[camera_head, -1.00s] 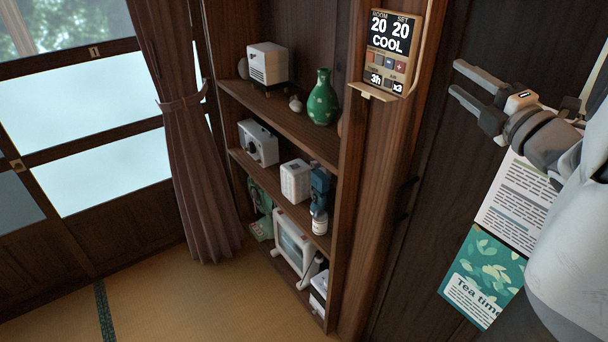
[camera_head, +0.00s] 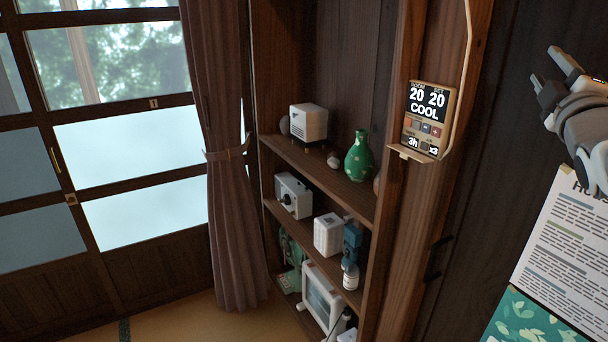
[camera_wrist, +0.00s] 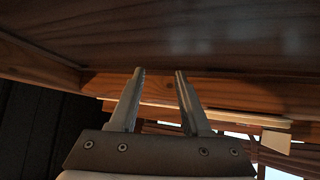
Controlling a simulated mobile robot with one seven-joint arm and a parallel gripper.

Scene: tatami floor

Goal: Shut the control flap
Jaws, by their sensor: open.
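The control panel (camera_head: 429,112) is a tan wall unit on the wooden post, with a dark display reading 20, 20 and COOL above small buttons. Its flap (camera_head: 412,154) sticks out at the panel's lower edge, folded down and open. My gripper (camera_head: 544,66) is right of the panel and a little higher in the picture, apart from it. In the wrist view its two fingers (camera_wrist: 160,73) are spread with nothing between them. A pale block (camera_wrist: 276,141) at the right of that view may be part of the panel; I cannot tell.
A wooden shelf (camera_head: 318,170) left of the post holds a green vase (camera_head: 359,157), a white box-shaped device (camera_head: 308,123) and other goods. A curtain (camera_head: 222,200) and windows are further left. A printed sheet (camera_head: 568,250) hangs below my gripper. The space before the panel looks clear.

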